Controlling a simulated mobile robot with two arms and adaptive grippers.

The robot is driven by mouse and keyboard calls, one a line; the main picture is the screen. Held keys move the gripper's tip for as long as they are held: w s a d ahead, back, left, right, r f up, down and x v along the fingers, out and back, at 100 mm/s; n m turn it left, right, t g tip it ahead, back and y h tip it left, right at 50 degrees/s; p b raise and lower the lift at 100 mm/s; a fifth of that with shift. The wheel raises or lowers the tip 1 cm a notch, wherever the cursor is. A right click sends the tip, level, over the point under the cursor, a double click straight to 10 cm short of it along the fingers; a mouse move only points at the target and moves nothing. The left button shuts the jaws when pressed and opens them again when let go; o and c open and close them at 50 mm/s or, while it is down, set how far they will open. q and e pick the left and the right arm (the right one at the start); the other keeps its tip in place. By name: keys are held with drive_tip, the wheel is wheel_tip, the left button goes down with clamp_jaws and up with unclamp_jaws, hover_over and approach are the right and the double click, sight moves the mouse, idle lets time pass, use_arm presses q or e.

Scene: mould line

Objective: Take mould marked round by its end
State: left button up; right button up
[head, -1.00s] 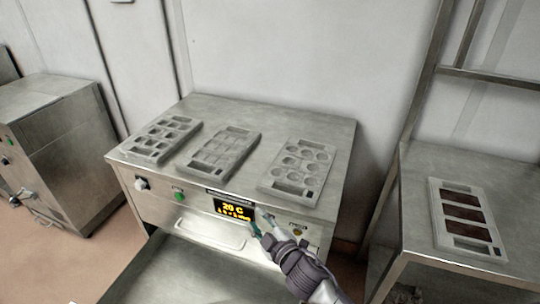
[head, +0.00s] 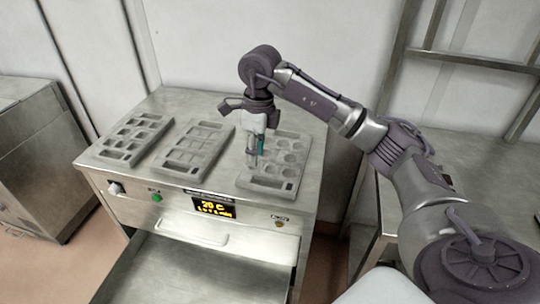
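The mould with round cavities (head: 287,158) lies flat on the steel machine top, rightmost of three grey moulds there. It has a long slot at its near end and a small dark label at its near right corner. My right gripper (head: 253,164) points down over the left side of this mould and hides part of it. Its fingers, one with a teal pad, look close together, but I cannot tell whether they are open, shut or touching the mould. My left gripper is not in view.
A mould with rectangular cavities (head: 194,150) and one with small squarish cavities (head: 136,139) lie to the left on the machine top (head: 225,105). A lit display (head: 214,208) is on the front. My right arm covers much of the right table.

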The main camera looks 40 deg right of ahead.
drive_tip(key=shift+h, duration=0.5)
drive_tip(key=f, duration=0.2)
drive_tip(key=d+f+p, duration=0.1)
drive_tip(key=f, duration=0.1)
drive_tip(key=d+f+p, duration=0.1)
drive_tip(key=f, duration=0.2)
drive_tip(key=shift+s+f, duration=0.1)
drive_tip(key=shift+s, duration=0.05)
drive_tip(key=f+p, duration=0.1)
drive_tip(key=f, duration=0.1)
drive_tip(key=f+p, duration=0.1)
drive_tip(key=f, duration=0.1)
drive_tip(key=shift+w+a+f+p, duration=0.15)
drive_tip(key=shift+w+f+p, duration=0.05)
drive_tip(key=shift+f+p, duration=0.2)
drive_tip(key=shift+f, duration=0.3)
clamp_jaws()
